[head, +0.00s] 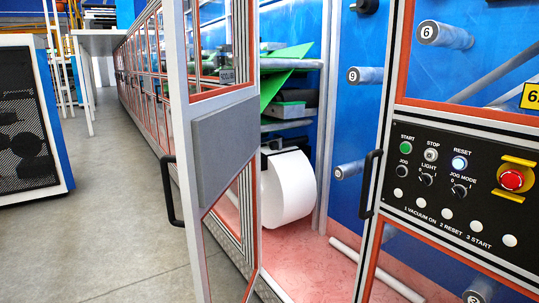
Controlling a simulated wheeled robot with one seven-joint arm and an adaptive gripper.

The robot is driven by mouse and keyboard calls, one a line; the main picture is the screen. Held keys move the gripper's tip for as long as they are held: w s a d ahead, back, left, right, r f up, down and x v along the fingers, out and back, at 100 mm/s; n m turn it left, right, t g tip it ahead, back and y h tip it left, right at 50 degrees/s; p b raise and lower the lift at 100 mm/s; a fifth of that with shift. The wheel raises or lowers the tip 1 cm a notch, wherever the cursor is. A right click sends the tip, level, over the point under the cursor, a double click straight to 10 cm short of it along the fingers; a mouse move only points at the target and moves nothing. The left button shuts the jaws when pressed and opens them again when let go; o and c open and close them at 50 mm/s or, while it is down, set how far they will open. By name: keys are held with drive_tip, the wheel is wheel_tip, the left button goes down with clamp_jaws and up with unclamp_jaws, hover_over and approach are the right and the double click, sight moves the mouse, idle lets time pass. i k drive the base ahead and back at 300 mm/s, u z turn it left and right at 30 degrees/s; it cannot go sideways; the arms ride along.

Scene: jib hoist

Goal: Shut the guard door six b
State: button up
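A guard door (222,150) with a pale frame, orange-red edging and a grey panel stands swung open left of centre in the head view. Its black handle (171,190) is on its left edge. Beside it is an open gap into the machine. To the right of the gap is a second framed door or panel (392,100) with its own black handle (369,184). A yellow label (531,96) on the right starts with 6 and is cut off, so I cannot read which door is six b. My gripper is not in view.
A black control panel (470,190) with buttons and a red emergency stop (511,179) is at the right. A white roll (288,188) sits inside the gap. A dark-fronted cabinet (30,125) stands far left. Grey floor (110,220) is clear between it and the door.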

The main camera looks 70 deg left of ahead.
sight(217, 133)
drive_tip(key=z, duration=1.3)
drive_tip(key=k, duration=2)
drive_tip(key=u, duration=1.35)
drive_tip(key=k, duration=0.5)
drive_tip(key=u, duration=1.1)
